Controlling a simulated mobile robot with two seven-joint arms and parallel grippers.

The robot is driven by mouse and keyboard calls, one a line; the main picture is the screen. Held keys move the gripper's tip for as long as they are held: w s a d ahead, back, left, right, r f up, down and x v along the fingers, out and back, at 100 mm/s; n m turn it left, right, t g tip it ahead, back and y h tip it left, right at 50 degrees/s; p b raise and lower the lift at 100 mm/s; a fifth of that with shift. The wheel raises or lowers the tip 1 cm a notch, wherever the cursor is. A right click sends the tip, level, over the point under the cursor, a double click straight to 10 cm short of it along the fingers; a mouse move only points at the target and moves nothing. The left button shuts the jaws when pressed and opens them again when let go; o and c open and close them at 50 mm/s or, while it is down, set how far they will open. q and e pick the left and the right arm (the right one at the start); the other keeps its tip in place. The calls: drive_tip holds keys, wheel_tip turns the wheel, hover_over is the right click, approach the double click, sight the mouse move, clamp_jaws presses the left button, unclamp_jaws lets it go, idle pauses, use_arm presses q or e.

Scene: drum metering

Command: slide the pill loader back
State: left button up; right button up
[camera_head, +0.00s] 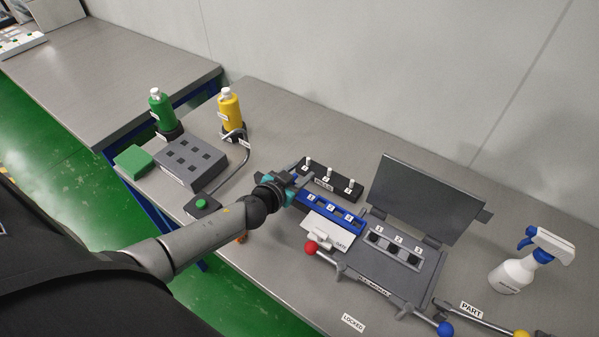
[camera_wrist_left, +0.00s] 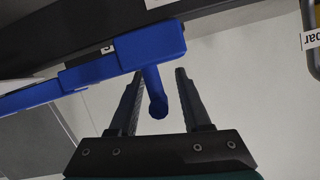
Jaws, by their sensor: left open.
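The blue pill loader (camera_head: 332,206) is a bar with slots marked 1, 2 and 3. It lies between the dark block with white pegs and the grey drum housing (camera_head: 385,270). My left gripper (camera_head: 293,181) is at the loader's left end. In the left wrist view the loader (camera_wrist_left: 110,60) crosses the upper left, and a blue peg handle (camera_wrist_left: 154,92) sticks out from it. My left gripper (camera_wrist_left: 158,74) is open, with one finger on each side of that handle. Contact cannot be told. My right gripper is not in view.
A dark block (camera_head: 340,187) with several white pegs stands behind the loader. A raised dark lid (camera_head: 425,205) stands behind the housing. A white gate (camera_head: 322,236) and a red-knobbed lever (camera_head: 310,248) are in front. A spray bottle (camera_head: 520,270) stands at right.

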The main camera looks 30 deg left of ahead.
use_arm(q)
clamp_jaws()
idle(0.3)
idle(1.1)
